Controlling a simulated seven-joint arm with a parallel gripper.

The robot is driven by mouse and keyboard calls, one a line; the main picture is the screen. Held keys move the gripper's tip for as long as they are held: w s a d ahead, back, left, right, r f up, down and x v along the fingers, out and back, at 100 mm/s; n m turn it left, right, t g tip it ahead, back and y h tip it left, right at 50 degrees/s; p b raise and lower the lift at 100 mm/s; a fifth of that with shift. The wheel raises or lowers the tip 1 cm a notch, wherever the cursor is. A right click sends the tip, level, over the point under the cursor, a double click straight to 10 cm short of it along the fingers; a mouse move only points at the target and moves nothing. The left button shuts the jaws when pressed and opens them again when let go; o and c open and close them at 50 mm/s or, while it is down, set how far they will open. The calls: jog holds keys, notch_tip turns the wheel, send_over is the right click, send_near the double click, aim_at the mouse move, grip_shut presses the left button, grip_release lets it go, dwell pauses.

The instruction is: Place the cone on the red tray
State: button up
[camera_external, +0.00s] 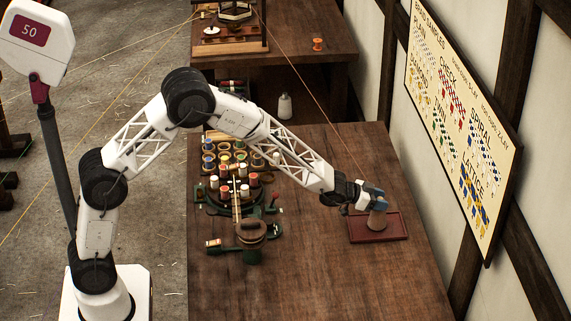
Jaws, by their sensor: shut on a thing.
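My gripper (374,194) is at the right side of the table, above the red tray. It is shut on a tan cone (378,219), holding it near its narrow top. The cone is upright, and its wide lower end overlaps the tray in the picture. I cannot tell whether its base touches the tray floor. The red tray (396,236) is a shallow dark red rectangle lying flat on the table. The gripper hides the top of the cone.
The wooden table (330,280) is bare in front of the tray. A machine with several coloured bobbins (225,191) stands left of it. A braid sample board (465,120) hangs on the right wall.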

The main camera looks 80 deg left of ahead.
jog(key=shift+f, duration=0.15)
jog(key=o, duration=1.3)
jog(key=shift+c, duration=0.2)
jog(key=shift+s+r, duration=0.35)
jog(key=shift+s, duration=0.1)
jog(key=v, duration=1.1)
